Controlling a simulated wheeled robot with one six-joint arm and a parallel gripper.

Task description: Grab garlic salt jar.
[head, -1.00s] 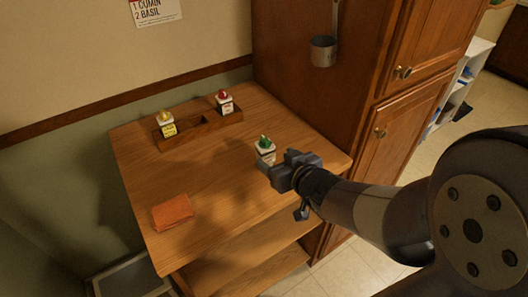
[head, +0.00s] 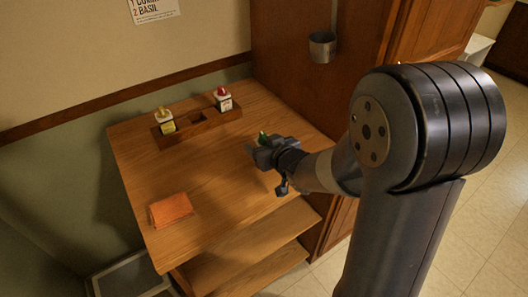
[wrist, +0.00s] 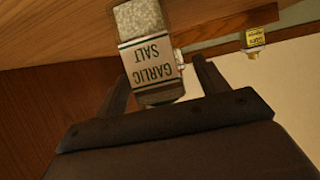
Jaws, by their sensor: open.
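The garlic salt jar (wrist: 150,62) has a white label reading GARLIC SALT and appears upside down in the wrist view. Its green top (head: 263,137) shows just above my gripper (head: 259,153) in the head view, where the gripper hides the jar's body. In the wrist view, the open fingers of my gripper (wrist: 161,72) stand to either side of the jar. The jar lies around the fingertips, and I cannot tell how deep it is between them. Neither finger clearly touches it.
A wooden rack (head: 188,133) at the back of the table (head: 205,180) holds a yellow-labelled jar (head: 165,121) and a red-topped jar (head: 223,99). An orange cloth (head: 171,209) lies at the front left. A wooden cabinet (head: 285,70) stands behind, with a metal cup (head: 322,46) hanging on it.

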